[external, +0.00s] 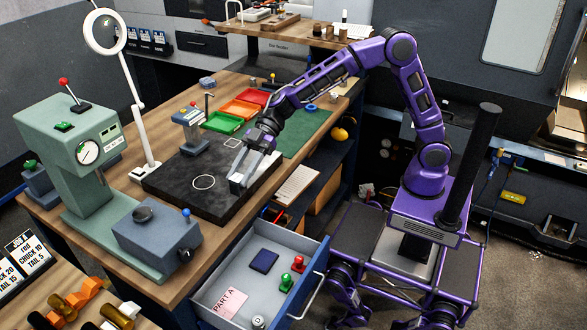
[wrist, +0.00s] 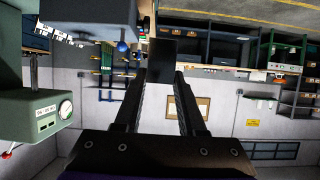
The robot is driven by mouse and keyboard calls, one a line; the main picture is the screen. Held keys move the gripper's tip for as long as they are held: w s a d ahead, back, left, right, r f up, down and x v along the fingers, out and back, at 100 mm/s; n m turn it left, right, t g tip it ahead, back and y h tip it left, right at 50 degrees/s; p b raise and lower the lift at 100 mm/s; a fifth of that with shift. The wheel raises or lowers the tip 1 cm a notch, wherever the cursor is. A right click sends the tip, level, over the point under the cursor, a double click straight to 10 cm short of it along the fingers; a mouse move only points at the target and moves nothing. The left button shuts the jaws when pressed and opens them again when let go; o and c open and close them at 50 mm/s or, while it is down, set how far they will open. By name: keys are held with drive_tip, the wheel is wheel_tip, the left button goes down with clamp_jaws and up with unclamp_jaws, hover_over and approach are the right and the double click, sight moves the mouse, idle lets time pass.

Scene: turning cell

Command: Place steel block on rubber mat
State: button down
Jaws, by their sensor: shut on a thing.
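My gripper (external: 243,174) reaches down over the front right part of a black slab (external: 165,183) on the bench. It is shut on a small grey steel block (external: 236,181); whether the block touches the slab is unclear. In the wrist view the block (wrist: 162,56) shows as a dark square at the tips of my gripper (wrist: 160,77). The black slab carries a white circle outline and a smaller square outline. A flat green mat (external: 292,143) lies behind it to the right. I cannot tell which of these two is the rubber mat.
A green press (external: 75,150) and a blue-grey box (external: 155,238) stand left of the slab. A ring lamp (external: 104,32) rises behind it. A small vise-like device (external: 194,135) stands at its back. Green, orange and red trays (external: 222,122) lie beyond. An open drawer (external: 225,277) juts out in front.

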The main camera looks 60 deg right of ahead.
drive_tip(key=w+d+m+t+h+p, duration=0.1)
drive_tip(key=w+d+m+t, duration=0.25)
drive_tip(key=w+d, duration=0.9)
drive_tip(key=w+d+m+t+h+p, duration=0.1)
drive_tip(key=w+d+m+t, duration=0.25)
drive_tip(key=w+d, duration=0.9)
drive_tip(key=s+d+m+t+h+p, duration=0.1)
drive_tip(key=d+m+t+h, duration=0.45)
drive_tip(key=d, duration=3.75)
drive_tip(key=shift+m+g+h, duration=0.35)
drive_tip(key=shift+g, duration=0.1)
drive_tip(key=f+b, duration=0.2)
drive_tip(key=f, duration=1.3)
drive_tip(key=shift+s, duration=0.2)
drive_tip(key=shift+f, duration=0.25)
drive_tip(key=c, duration=0.5)
unclamp_jaws()
